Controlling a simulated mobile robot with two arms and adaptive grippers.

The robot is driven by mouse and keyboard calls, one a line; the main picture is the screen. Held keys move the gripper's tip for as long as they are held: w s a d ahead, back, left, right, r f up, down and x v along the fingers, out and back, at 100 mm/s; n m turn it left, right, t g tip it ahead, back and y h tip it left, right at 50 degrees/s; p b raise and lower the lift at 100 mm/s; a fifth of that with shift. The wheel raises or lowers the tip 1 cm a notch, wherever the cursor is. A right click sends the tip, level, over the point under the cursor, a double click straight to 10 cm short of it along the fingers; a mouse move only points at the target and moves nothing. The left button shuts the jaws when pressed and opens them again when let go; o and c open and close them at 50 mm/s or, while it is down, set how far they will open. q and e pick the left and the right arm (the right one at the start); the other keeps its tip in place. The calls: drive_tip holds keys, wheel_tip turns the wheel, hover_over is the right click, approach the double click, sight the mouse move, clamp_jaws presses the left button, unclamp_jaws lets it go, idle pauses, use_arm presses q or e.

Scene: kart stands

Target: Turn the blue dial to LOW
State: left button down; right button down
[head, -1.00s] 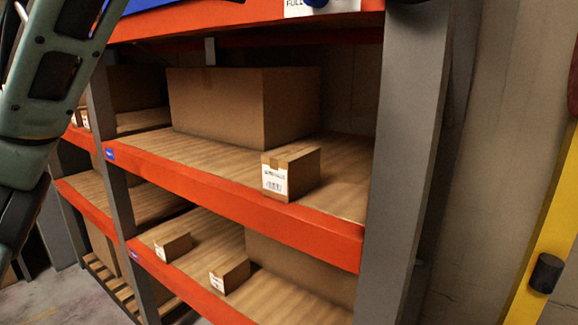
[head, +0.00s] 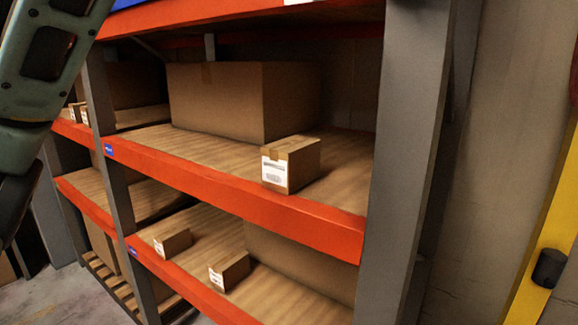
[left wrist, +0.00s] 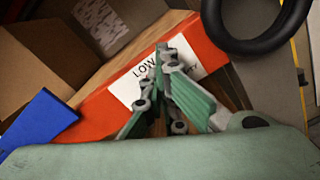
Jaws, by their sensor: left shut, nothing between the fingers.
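In the left wrist view, a white label (left wrist: 140,78) with the printed word LOW sits on an orange shelf beam. My left gripper (left wrist: 167,56) is shut and empty, with its fingertips in front of this label, covering its middle. I cannot tell whether the fingertips touch anything. In the head view, only part of my left arm shows at the upper left. My right gripper is in neither view.
A flat blue panel (left wrist: 40,122) is at the left of the wrist view, and a black ring-shaped thing (left wrist: 256,40) at the upper right. In the head view, the rack's grey post (head: 405,150) stands right of shelves with cardboard boxes (head: 215,100). A yellow post (head: 545,240) is farther right.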

use_arm(q)
drive_tip(key=shift+w, duration=0.1)
drive_tip(key=b+v, duration=0.1)
drive_tip(key=v, duration=0.2)
drive_tip(key=b+v, duration=0.1)
drive_tip(key=v, duration=0.1)
drive_tip(key=shift+s+r+b, duration=0.25)
drive_tip(key=shift+s+b, duration=0.1)
drive_tip(key=shift+s, duration=0.05)
